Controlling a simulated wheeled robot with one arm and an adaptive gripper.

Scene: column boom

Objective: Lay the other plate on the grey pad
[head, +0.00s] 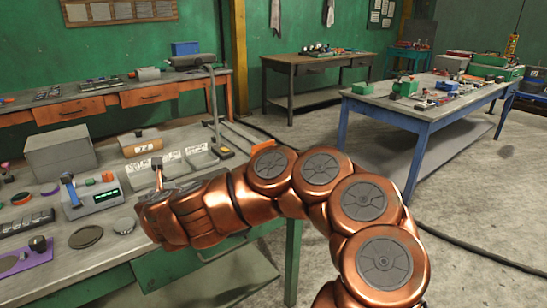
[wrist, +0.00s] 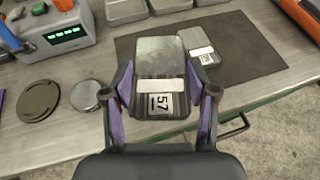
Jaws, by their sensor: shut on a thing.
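In the wrist view, my gripper (wrist: 162,92) is shut on a dark grey plate (wrist: 160,58), with its two fingers at the plate's left and right edges. The plate bears a white label reading 57 near its close end. The grey pad (wrist: 250,45) lies behind and under it in this view. Whether the held plate touches the pad, I cannot tell. A second grey plate (wrist: 204,47) with a white label lies on the pad, just right of the held one. In the head view my arm covers the gripper, the plates and the pad.
A device with a green display (wrist: 66,34) stands left of the pad. A dark disc (wrist: 38,100) and a smaller metal disc (wrist: 86,94) lie on the bench at left. Grey trays (wrist: 125,10) stand behind the pad. An orange bar (wrist: 300,15) lies at far right.

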